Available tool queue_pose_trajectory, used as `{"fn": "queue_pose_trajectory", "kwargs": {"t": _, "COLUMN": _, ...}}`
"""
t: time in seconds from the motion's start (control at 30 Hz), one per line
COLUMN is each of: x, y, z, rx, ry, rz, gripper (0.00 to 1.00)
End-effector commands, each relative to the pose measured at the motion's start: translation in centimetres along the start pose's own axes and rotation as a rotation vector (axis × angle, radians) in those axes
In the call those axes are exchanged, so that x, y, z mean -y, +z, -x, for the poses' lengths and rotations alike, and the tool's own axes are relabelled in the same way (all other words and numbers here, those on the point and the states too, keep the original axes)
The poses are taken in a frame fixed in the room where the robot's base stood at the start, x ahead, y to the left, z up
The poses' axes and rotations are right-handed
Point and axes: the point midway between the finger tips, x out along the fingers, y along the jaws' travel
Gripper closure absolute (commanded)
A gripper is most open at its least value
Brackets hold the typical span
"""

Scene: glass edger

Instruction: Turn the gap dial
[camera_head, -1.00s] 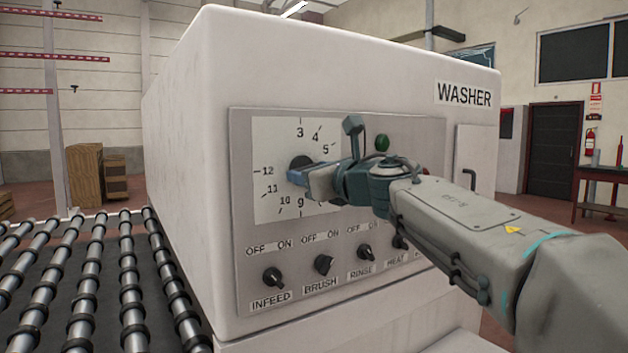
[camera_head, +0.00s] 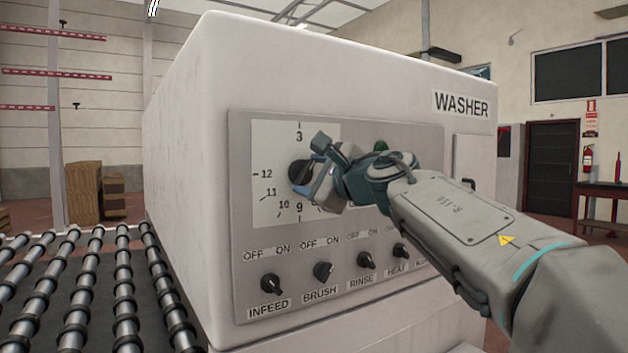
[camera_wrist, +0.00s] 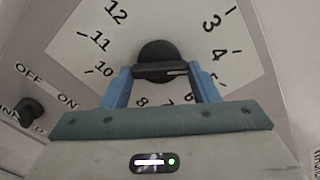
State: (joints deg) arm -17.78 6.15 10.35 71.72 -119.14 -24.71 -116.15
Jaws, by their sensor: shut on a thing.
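The gap dial is a round black knob (camera_head: 299,172) on a white numbered plate (camera_head: 268,150) on the washer's front panel. In the wrist view the knob (camera_wrist: 157,52) shows its raised bar lying between the two blue fingers of my gripper (camera_wrist: 163,74). The gripper is shut on this bar. In the head view my gripper (camera_head: 317,180) reaches the knob from the right, and hides part of the plate's right side. The numbers 3, 9, 10, 11 and 12 show there; the dial's exact setting cannot be read.
Below the plate is a row of small black switches, including INFEED (camera_head: 271,284), BRUSH (camera_head: 323,271) and RINSE (camera_head: 365,260). A green button (camera_head: 381,145) sits right of the plate, close above my wrist. A roller conveyor (camera_head: 95,290) runs at the left.

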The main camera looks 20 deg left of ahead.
Motion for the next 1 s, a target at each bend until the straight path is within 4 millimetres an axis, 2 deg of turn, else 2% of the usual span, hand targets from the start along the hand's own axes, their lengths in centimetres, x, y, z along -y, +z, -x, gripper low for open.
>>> {"fn": "queue_pose_trajectory", "kwargs": {"t": 0.67, "x": -0.15, "y": -0.04, "z": -0.07, "rx": 0.001, "ry": 0.004, "rz": 0.061, "gripper": 0.68}}
{"fn": "queue_pose_trajectory", "kwargs": {"t": 0.7, "x": -0.15, "y": -0.04, "z": -0.08, "rx": 0.001, "ry": 0.004, "rz": 0.061, "gripper": 0.4}}
{"fn": "queue_pose_trajectory", "kwargs": {"t": 0.77, "x": -0.15, "y": -0.03, "z": -0.07, "rx": 0.001, "ry": 0.004, "rz": 0.061, "gripper": 0.24}}
{"fn": "queue_pose_trajectory", "kwargs": {"t": 1.0, "x": -0.03, "y": -0.04, "z": -0.02, "rx": 0.0, "ry": 0.002, "rz": 0.061, "gripper": 0.24}}
